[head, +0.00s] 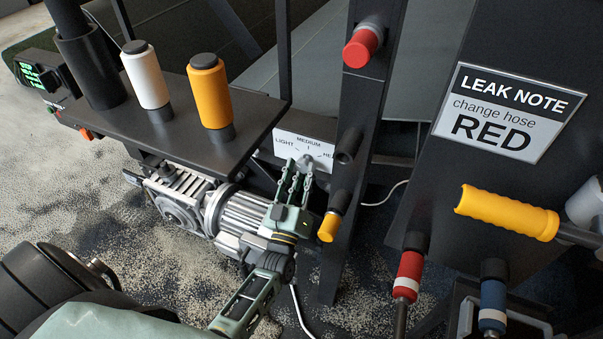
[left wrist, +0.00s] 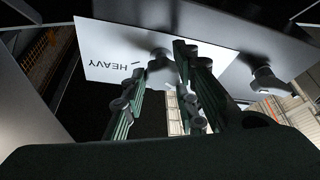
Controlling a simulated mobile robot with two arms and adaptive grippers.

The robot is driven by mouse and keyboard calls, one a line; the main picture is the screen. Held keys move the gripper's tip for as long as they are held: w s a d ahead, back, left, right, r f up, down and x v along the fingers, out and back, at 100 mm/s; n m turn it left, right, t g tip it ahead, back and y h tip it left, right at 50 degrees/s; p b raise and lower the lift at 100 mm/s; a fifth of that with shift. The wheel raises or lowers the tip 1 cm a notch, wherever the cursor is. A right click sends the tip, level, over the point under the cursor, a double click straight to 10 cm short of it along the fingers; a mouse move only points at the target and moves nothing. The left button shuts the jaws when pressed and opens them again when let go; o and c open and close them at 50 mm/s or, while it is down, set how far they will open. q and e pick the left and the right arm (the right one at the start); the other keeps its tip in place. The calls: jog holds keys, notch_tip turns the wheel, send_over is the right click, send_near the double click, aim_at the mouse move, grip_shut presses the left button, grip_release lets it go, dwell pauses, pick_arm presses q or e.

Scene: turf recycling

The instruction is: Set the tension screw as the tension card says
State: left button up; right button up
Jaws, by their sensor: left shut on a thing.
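The tension scale plate (head: 284,145) is white, with LIGHT, MEDIUM and a partly hidden HEAVY. It shows in the left wrist view as a white plate with HEAVY (left wrist: 110,62) on it, upside down. The grey tension screw (head: 307,160) is at the plate's lower edge, mostly hidden by my left gripper (head: 299,172). My left gripper is shut on the screw, its fingers reaching up from below. The fingers also show in the left wrist view (left wrist: 185,55). Where the screw points cannot be told. I see no tension card. My right gripper is not in view.
A black shelf with a white roller (head: 146,75) and an orange roller (head: 209,92) stands above a silver motor (head: 236,110). A post with a red cap (head: 361,48) and a yellow cap (head: 330,227) is close right of the gripper. A leak note (head: 508,112) is at the right.

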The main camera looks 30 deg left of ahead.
pick_arm(q)
jog(key=shift+d, duration=0.3)
jog(key=o, duration=1.1)
jog(key=shift+c, duration=0.2)
jog(key=v, duration=1.2)
jog(key=shift+s, duration=0.15)
